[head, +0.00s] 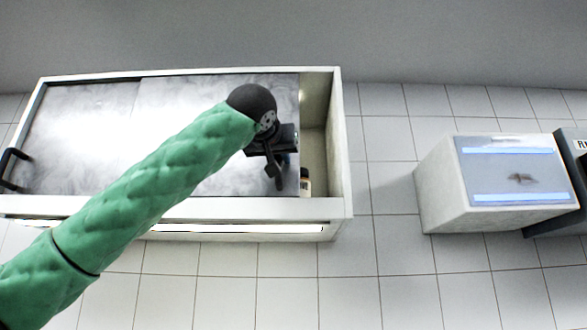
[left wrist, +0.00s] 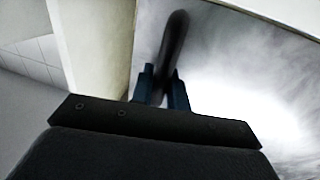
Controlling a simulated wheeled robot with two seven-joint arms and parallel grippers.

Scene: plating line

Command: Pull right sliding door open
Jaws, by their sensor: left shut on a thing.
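The right sliding door (head: 190,100) is a shiny grey metal panel in a white-framed cabinet (head: 343,150). Its right edge stands apart from the cabinet's right wall, leaving a gap into the pale interior. My left gripper (head: 276,168) is at the right part of this door, at the end of the green arm. In the left wrist view, the fingers of my left gripper (left wrist: 163,85) are shut on a dark upright bar handle (left wrist: 174,45) on the door. The arm hides part of both doors. My right gripper is in neither view.
The left sliding door (head: 75,115) has a black handle (head: 10,168) at its left edge. A small bottle (head: 305,182) shows partly in the gap. A white box-shaped unit (head: 440,185) with a blue-lit panel stands at the right. Tiled floor between them is clear.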

